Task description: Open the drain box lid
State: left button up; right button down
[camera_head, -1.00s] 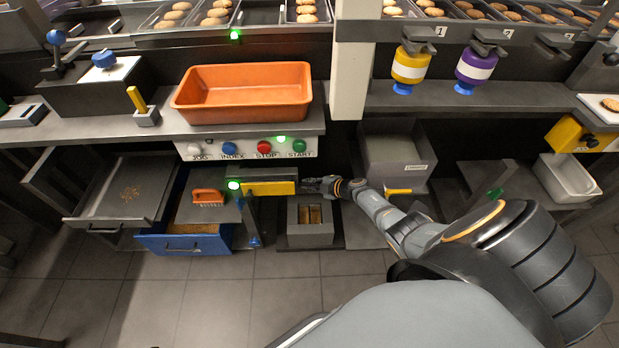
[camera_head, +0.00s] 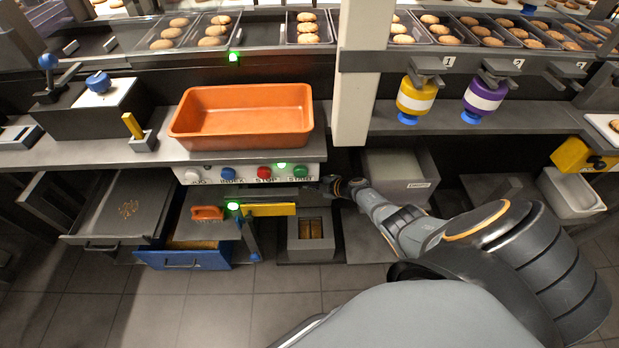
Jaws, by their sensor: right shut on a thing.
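The drain box appears to be the small grey box (camera_head: 310,250) on the low shelf below the button panel. A square opening in its top shows tan pieces inside. My right gripper (camera_head: 325,187) is above and behind this box, just under the panel's right end. It is shut on a thin grey piece (camera_head: 275,195) that reaches left from it, apparently the lid seen nearly edge-on; the grip itself is small and partly hidden. A yellow bar (camera_head: 268,210) lies just below that piece. My left gripper is not in view.
The button panel (camera_head: 250,173) and an orange tray (camera_head: 240,141) are above the gripper. A blue drawer (camera_head: 185,259) and grey tray (camera_head: 105,240) stick out at the left. A grey bin (camera_head: 408,188) stands behind my right arm. Floor in front is clear.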

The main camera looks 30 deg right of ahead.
jog(key=c, duration=1.6)
grip_release()
jog(key=shift+o, duration=0.2)
notch_tip(320, 180, up, 10)
jog(key=shift+r, duration=0.1)
